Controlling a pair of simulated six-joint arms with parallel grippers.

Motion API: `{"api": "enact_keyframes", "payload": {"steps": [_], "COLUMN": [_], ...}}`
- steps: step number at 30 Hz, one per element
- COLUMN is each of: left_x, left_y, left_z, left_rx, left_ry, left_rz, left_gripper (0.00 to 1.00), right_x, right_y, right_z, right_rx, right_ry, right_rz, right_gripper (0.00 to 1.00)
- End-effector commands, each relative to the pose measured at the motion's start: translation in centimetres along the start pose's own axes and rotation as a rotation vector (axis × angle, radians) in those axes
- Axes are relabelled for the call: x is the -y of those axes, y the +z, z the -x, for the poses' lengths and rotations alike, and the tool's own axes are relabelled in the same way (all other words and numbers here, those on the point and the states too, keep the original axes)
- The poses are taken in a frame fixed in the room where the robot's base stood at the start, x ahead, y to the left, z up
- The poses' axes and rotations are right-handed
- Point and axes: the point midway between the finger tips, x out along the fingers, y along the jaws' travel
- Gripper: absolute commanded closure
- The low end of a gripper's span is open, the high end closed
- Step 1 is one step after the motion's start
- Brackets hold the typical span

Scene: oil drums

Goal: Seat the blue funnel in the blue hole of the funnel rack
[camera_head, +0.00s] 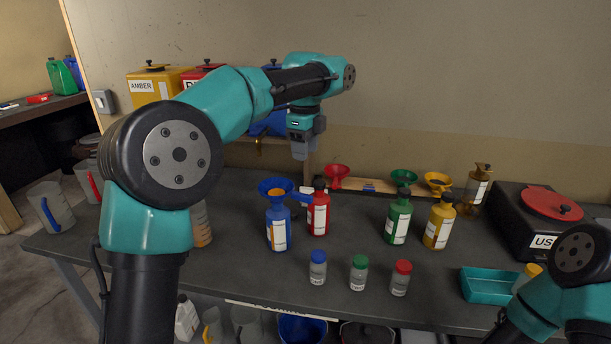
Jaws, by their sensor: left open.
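The blue funnel (276,187) sits mouth up at the top of a blue bottle (278,228), with some orange showing inside its cone. The funnel rack (375,186) lies along the back of the table behind the bottles. It carries a red funnel (337,172), a green funnel (403,177) and a yellow funnel (437,181). My left gripper (300,152) is open and empty, above and behind the blue funnel, pointing down. My right arm shows at the lower right, but its gripper is out of view.
Red (318,214), green (398,222) and yellow (440,222) bottles stand near the rack. Small capped jars (359,272) stand in front. A teal tray (484,285) and a black drum with a red lid (532,228) are at the right.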

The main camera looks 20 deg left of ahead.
Motion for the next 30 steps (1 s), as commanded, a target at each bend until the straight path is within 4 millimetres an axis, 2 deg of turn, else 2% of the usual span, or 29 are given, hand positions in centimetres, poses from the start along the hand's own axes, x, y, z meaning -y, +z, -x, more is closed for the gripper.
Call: {"api": "enact_keyframes", "payload": {"steps": [8, 30], "left_x": [-0.1, -0.1], "left_y": [0.1, 0.0], "left_z": [-3.2, -14.6], "left_rx": [0.0, -0.001], "left_ry": [0.004, 0.003], "left_rz": [0.001, 0.0], "left_gripper": [0.53, 0.53], "right_x": [0.0, 0.0], "right_y": [0.0, 0.0], "right_z": [0.0, 0.0], "right_rx": [0.0, 0.0], "right_ry": [0.0, 0.0], "right_rz": [0.0, 0.0], "right_gripper": [0.54, 0.54]}}
